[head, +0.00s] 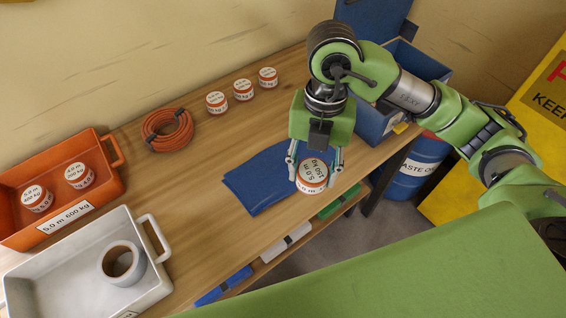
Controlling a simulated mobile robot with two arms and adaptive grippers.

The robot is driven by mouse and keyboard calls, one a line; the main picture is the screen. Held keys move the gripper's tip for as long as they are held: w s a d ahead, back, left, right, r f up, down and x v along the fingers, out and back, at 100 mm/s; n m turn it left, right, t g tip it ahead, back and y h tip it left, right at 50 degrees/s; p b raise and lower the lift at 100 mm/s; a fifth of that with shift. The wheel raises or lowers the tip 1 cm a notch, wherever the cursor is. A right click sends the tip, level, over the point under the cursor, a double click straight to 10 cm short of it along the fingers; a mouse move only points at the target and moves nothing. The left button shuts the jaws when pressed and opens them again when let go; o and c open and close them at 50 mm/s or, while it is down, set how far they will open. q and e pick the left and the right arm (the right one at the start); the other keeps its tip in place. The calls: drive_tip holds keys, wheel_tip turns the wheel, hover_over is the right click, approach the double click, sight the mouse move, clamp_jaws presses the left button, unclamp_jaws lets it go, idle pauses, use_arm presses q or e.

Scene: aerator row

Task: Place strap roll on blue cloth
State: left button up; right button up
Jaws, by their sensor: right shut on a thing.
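My right gripper (315,168) points down with its fingers shut around a strap roll (312,178), a white and orange roll with a printed label on top. The roll is at the right end of the folded blue cloth (258,180), near the table's front edge. I cannot tell whether it touches the cloth or hangs just above it. The gripper hides part of the cloth's right side. My left gripper is not in view.
Three similar rolls (243,89) stand in a row at the back, beside an orange coil (167,128). An orange crate (112,150) holds two rolls; a white tray (160,262) holds grey tape. A blue bin (378,122) stands right of the gripper. Bare wood surrounds the cloth's left.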

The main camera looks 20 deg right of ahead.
drive_tip(key=m, duration=0.8)
drive_tip(key=shift+s+y, duration=0.1)
drive_tip(key=shift+y, duration=0.2)
drive_tip(key=m+t, duration=0.1)
drive_tip(key=m, duration=0.5)
drive_tip(key=shift+a+r+m, duration=0.1)
drive_tip(key=shift+m, duration=0.2)
drive_tip(key=w+f+b, duration=0.1)
drive_tip(key=w+f, duration=0.2)
drive_tip(key=w, duration=0.1)
drive_tip(key=w+a+f+b, duration=0.1)
drive_tip(key=w+f, duration=0.2)
drive_tip(key=w, duration=0.1)
drive_tip(key=w+f+b, duration=0.2)
drive_tip(key=w+f, duration=0.1)
drive_tip(key=w, duration=0.2)
drive_tip(key=shift+w+a, duration=0.1)
drive_tip(key=shift+a, duration=0.15)
drive_tip(key=shift+w+f, duration=0.2)
wheel_tip(320, 180, down, 3)
drive_tip(key=shift+w+r+p, duration=0.1)
drive_tip(key=shift+w+p, duration=0.05)
drive_tip(key=shift+p, duration=0.6)
drive_tip(key=shift+f, duration=0.35)
